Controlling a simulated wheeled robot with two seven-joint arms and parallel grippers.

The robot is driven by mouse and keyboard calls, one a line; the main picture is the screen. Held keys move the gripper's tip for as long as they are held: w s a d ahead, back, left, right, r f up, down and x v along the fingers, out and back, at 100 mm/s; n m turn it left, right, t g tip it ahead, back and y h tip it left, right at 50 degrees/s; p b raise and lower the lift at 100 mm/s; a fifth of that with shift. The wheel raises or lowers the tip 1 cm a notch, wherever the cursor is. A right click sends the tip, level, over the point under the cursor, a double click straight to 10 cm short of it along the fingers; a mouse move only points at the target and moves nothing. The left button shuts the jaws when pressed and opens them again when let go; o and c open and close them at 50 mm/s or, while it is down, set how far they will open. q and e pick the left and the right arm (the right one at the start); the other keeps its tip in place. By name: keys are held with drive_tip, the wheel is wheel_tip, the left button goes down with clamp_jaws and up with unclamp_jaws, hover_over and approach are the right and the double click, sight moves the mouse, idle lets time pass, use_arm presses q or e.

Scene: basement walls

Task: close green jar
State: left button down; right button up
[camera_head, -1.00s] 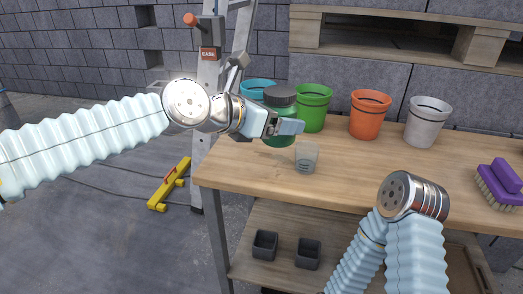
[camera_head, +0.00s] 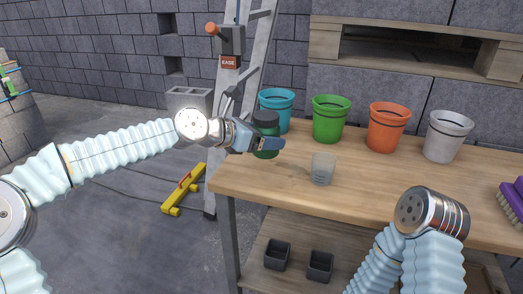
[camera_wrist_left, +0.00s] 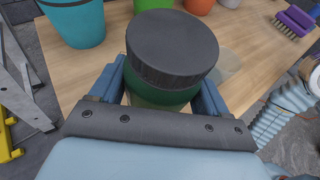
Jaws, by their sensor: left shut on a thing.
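The green jar (camera_head: 266,146) has a dark lid (camera_head: 265,118) on top. It is upright near the left end of the wooden table (camera_head: 285,190). My left gripper (camera_head: 273,145) is shut around the jar body. In the left wrist view the round dark lid (camera_wrist_left: 172,45) covers the top, and the green jar body (camera_wrist_left: 160,97) sits between the two blue fingers. I cannot tell how tightly the lid sits, or whether the jar's base touches the table. My right arm shows at the lower right, but its gripper is not visible.
A translucent cup (camera_head: 322,168) stands just right of the jar. Teal (camera_head: 280,112), green (camera_head: 330,120), orange (camera_head: 387,128) and white (camera_head: 446,136) pots line the table's back. A purple brush (camera_head: 513,200) lies at the right. A ladder (camera_head: 228,110) stands behind the table's left end.

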use_arm(q)
drive_tip(key=shift+w+a+f, duration=0.2)
drive_tip(key=shift+w+f, duration=0.2)
drive_tip(key=shift+f, duration=0.1)
drive_tip(key=shift+f, duration=0.1)
drive_tip(key=shift+w+a+f, duration=0.15)
drive_tip(key=shift+w+f, duration=0.1)
drive_tip(key=shift+f, duration=0.05)
wheel_tip(320, 180, down, 4)
drive_tip(key=b, duration=0.2)
drive_tip(key=shift+w+r+b, duration=0.15)
drive_tip(key=shift+r+b, duration=0.05)
drive_tip(key=shift+b, duration=0.1)
drive_tip(key=shift+r, duration=0.2)
drive_tip(key=shift+f, duration=0.15)
unclamp_jaws()
